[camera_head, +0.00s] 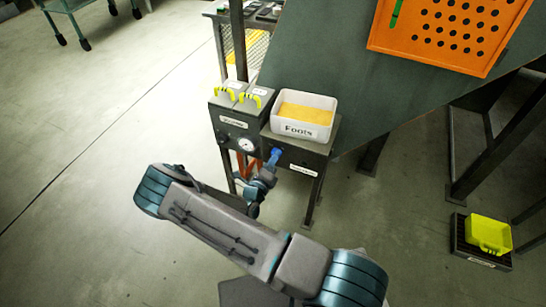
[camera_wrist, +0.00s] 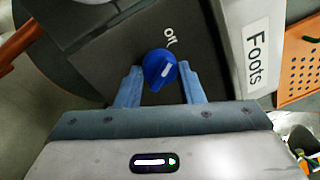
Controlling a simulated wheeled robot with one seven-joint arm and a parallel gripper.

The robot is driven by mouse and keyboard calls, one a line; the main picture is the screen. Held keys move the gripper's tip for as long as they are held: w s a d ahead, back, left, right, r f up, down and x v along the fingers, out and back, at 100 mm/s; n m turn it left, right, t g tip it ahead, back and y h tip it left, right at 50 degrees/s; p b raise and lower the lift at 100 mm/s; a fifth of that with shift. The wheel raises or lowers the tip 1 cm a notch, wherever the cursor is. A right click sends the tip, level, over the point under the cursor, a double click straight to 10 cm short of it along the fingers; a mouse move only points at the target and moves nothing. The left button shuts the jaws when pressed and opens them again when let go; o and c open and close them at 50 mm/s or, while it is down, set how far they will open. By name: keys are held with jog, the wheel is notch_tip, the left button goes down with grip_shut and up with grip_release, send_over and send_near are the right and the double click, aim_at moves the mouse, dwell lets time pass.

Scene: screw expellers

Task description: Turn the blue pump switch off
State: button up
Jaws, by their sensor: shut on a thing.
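The blue pump switch (camera_wrist: 160,66) is a round blue knob on the dark front panel of a grey box. Its white mark slants up to the right in the wrist view. In the head view, the knob (camera_head: 275,153) shows as a small blue spot at the tip of my gripper (camera_head: 271,164), under the white tub. My wrist hides part of the panel's lower front.
A white tub (camera_head: 325,126) labelled Foots, with yellow contents, sits on the box. A gauge (camera_head: 246,145) and two yellow-green handles (camera_head: 251,100) are to the left. An orange perforated panel (camera_head: 450,35) hangs at upper right.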

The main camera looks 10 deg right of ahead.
jog(key=shift+n, duration=0.6)
jog(key=o, duration=1)
jog(key=p+v, duration=0.1)
jog(key=v, duration=1.3)
jog(key=shift+d, duration=0.1)
